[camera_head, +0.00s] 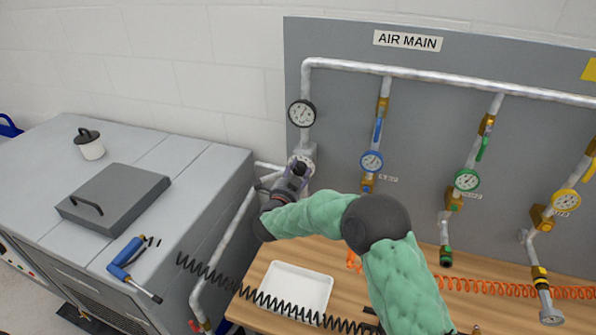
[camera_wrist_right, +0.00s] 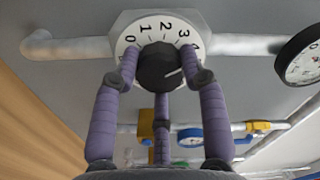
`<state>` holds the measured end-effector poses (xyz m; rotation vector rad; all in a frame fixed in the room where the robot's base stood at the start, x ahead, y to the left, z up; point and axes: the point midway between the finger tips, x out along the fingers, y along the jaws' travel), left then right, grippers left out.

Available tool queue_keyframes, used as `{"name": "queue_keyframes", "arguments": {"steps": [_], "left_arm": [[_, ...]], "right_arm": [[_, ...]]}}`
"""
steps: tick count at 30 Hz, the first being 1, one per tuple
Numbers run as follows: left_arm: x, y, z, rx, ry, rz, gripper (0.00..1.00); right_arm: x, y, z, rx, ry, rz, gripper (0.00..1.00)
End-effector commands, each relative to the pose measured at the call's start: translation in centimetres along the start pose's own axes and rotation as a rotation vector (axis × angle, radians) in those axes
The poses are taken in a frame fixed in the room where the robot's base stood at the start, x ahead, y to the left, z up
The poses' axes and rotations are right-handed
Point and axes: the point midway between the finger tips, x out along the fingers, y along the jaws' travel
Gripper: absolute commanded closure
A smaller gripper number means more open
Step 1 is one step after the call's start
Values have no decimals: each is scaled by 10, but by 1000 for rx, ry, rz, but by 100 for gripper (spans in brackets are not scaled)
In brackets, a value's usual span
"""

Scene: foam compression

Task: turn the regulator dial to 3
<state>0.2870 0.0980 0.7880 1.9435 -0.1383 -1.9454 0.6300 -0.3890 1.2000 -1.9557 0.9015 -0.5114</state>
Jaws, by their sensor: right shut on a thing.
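The regulator dial shows in the right wrist view as a dark round knob (camera_wrist_right: 157,62) on a white numbered plate (camera_wrist_right: 140,28). The figures 0, 1, 2 and 3 are readable, and a partly covered 4 is at the right. A pale line on the knob lies right of its middle, roughly toward the 4; its exact reading is unclear. My right gripper (camera_wrist_right: 160,78) has its purple fingers closed around the knob. In the head view my right gripper (camera_head: 298,172) is at the white regulator (camera_head: 303,157) below the black gauge (camera_head: 301,113). My left gripper is out of view.
Blue (camera_head: 371,161), green (camera_head: 466,180) and yellow (camera_head: 566,202) gauges hang on drop lines to the right. A white tray (camera_head: 322,309) and a black coiled hose (camera_head: 225,283) are below. A grey machine (camera_head: 215,165) stands at the left.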

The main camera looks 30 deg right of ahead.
Motion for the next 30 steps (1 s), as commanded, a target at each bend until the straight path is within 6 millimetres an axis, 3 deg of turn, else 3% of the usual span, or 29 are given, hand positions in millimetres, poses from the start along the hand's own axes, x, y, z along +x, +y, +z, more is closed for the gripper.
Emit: {"name": "queue_keyframes", "arguments": {"steps": [15, 30], "left_arm": [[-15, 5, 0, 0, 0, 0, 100], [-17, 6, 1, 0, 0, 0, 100]], "right_arm": [[-1, 1, 1, -342, -3, 2, 90], [-1, 2, 2, -407, -4, 2, 90]]}}
